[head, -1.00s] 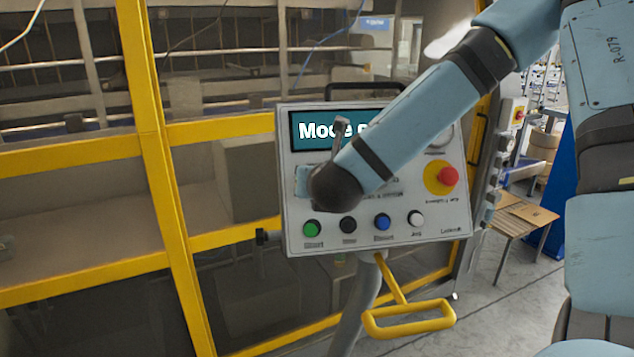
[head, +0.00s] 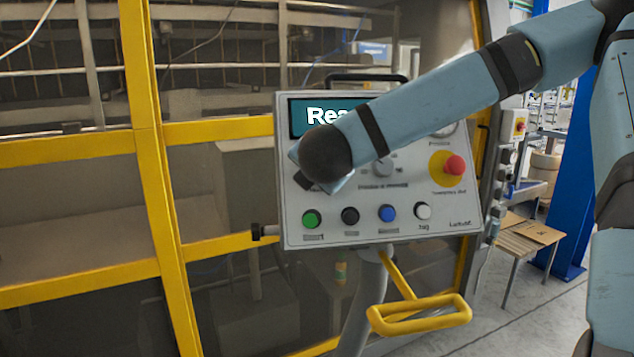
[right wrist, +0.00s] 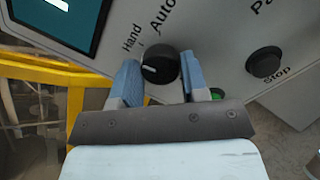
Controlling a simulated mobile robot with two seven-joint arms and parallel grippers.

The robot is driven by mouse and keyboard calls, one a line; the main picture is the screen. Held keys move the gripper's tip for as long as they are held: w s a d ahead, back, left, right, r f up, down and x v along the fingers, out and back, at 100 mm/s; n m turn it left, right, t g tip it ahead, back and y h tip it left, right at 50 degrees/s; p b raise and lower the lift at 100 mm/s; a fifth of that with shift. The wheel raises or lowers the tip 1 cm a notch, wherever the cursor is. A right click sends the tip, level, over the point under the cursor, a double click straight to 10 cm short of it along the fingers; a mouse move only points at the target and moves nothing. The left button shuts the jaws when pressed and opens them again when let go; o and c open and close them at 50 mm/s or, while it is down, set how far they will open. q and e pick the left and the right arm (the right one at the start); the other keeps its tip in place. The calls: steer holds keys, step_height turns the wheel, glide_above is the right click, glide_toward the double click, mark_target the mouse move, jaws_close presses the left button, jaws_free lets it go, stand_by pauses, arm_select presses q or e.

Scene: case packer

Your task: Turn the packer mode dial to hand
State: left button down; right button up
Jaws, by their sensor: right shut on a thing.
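The packer mode dial (right wrist: 160,66) is a round black knob with a white pointer mark. It sits between the two blue-grey fingers of my right gripper (right wrist: 159,78) in the right wrist view, and the gripper is shut on it. The labels "Hand" (right wrist: 131,38) and "Auto" (right wrist: 161,13) are printed beside the dial. The white mark lies toward the left of the knob in that view, on the "Hand" side and away from "Auto". In the head view my right wrist covers the dial on the control panel (head: 440,222). My left gripper is out of view.
The panel screen (head: 299,118) shows text starting "Rea", partly covered by my arm. Green, black, blue and white buttons line the panel's lower edge; a red emergency stop (head: 455,165) is at right. A yellow handle (head: 420,316) juts out below. Yellow-framed guarding stands behind.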

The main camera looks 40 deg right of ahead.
steer(key=shift+f+m, duration=0.1)
steer(key=shift+m, duration=0.2)
steer(key=shift+m+b, duration=0.5)
steer(key=shift+b, duration=0.05)
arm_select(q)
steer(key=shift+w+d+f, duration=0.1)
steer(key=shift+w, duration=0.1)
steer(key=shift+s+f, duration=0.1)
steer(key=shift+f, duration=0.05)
arm_select(e)
steer(key=o, duration=0.9)
